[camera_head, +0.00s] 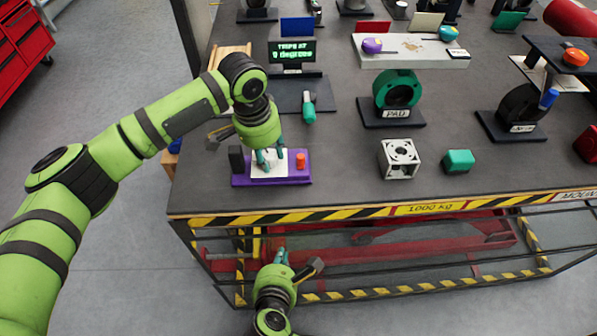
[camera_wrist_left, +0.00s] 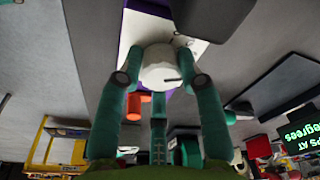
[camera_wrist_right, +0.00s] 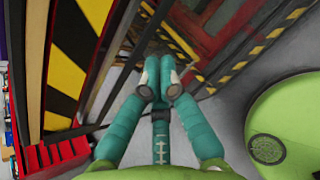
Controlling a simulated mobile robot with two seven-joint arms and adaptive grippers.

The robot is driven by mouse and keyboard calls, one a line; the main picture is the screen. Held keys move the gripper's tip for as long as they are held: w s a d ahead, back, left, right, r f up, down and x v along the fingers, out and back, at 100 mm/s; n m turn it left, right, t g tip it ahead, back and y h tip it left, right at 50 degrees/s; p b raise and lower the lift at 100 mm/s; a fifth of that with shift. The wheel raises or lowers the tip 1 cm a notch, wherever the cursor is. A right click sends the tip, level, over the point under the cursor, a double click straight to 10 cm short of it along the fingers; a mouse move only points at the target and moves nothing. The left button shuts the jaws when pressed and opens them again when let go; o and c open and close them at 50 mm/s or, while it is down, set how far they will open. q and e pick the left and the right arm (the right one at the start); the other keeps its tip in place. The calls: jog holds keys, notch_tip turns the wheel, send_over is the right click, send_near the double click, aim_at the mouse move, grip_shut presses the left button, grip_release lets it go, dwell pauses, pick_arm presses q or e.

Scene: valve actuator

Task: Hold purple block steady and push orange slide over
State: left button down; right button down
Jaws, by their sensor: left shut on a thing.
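The purple block (camera_head: 247,181) lies near the front left edge of the table, with a white plate (camera_head: 278,174) on top. The orange slide (camera_head: 300,161) stands at its right end; it also shows in the left wrist view (camera_wrist_left: 133,108), partly behind a finger. My left gripper (camera_head: 268,160) points down over the white plate. In the left wrist view its fingers are shut on a white round knob (camera_wrist_left: 160,68) on the plate. My right gripper (camera_head: 281,256) is in front of the table, below its top. In the right wrist view its fingertips (camera_wrist_right: 159,78) meet, with nothing between them.
A dark upright piece (camera_head: 236,160) stands at the block's left end. A white cube-shaped part (camera_head: 399,159) and a green block (camera_head: 459,161) stand to the right. Between them and the purple block the table is clear. The striped table edge (camera_head: 330,214) lies between my grippers.

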aim_at(302, 165)
pick_arm(q)
jog(key=shift+f, duration=0.15)
jog(key=shift+a, duration=0.1)
pick_arm(e)
notch_tip(302, 165, up, 18)
jog(key=s+d+n+t+h, duration=0.1)
jog(key=n+t+h, duration=0.1)
jog(key=t, duration=0.1)
jog(key=shift+d+n, duration=0.15)
jog(key=shift+n, duration=0.15)
jog(key=x, duration=0.8)
jog(key=r+x, duration=0.1)
jog(key=x, duration=0.3)
jog(key=shift+w+d+f, duration=0.1)
jog(key=shift+w+d, duration=0.2)
jog(key=shift+w, duration=0.15)
jog(key=shift+w+d, duration=0.15)
jog(key=shift+w, duration=0.35)
